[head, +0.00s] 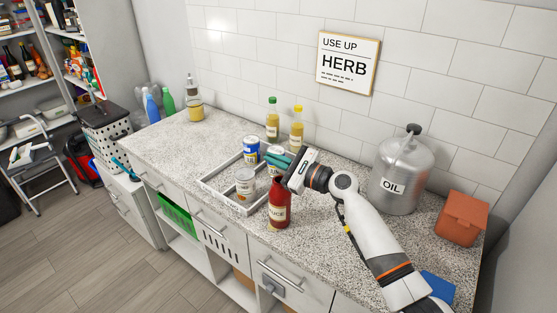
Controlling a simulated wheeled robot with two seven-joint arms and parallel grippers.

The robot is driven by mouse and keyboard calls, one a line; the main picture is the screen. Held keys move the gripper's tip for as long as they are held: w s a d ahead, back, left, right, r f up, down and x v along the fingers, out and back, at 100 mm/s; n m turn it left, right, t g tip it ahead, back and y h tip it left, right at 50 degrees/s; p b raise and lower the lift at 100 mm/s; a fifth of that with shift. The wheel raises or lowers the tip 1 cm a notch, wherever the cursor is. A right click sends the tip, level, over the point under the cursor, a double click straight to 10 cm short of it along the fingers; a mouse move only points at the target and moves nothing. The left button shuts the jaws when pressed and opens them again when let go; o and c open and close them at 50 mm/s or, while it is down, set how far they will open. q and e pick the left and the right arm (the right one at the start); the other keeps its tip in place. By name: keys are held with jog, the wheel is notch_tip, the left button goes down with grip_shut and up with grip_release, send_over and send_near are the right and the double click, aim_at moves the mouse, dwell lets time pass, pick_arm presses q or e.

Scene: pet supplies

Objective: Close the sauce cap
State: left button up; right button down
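The red sauce bottle (279,207) stands upright near the front edge of the granite counter, in front of the tray's right end. Its label is partly readable. My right gripper (281,165) comes in from the right and is just above and behind the bottle's top, hiding the neck area. I cannot tell whether it touches the bottle. A teal shape shows at its tip; I cannot tell what it is or whether the fingers are open or shut. The cap cannot be made out. My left gripper is not in view.
A white divided tray (214,188) holds cans, including a silver one (245,184) and a blue one (251,150). Two bottles (272,122) (296,130) stand behind. A metal oil container (401,172) and an orange-brown box (461,219) are right. The counter's left part is mostly clear.

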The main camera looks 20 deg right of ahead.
aim_at(270, 191)
jog(key=n+b, duration=0.1)
jog(key=s+a+f+n+b, duration=0.1)
jog(key=n, duration=0.1)
jog(key=n+b, duration=0.1)
jog(key=a+f+n+b, duration=0.1)
jog(key=shift+s+n, duration=0.3)
jog(key=n+b, duration=0.1)
jog(key=f+n+b, duration=0.1)
jog(key=n+b, duration=0.1)
jog(key=f+n+b, duration=0.1)
jog(key=n, duration=0.1)
jog(key=shift+s+a+b, duration=0.3)
jog(key=shift+s+a, duration=0.1)
jog(key=c, duration=1.6)
grip_release()
jog(key=shift+b+v, duration=1.25)
jog(key=shift+v, duration=4.8)
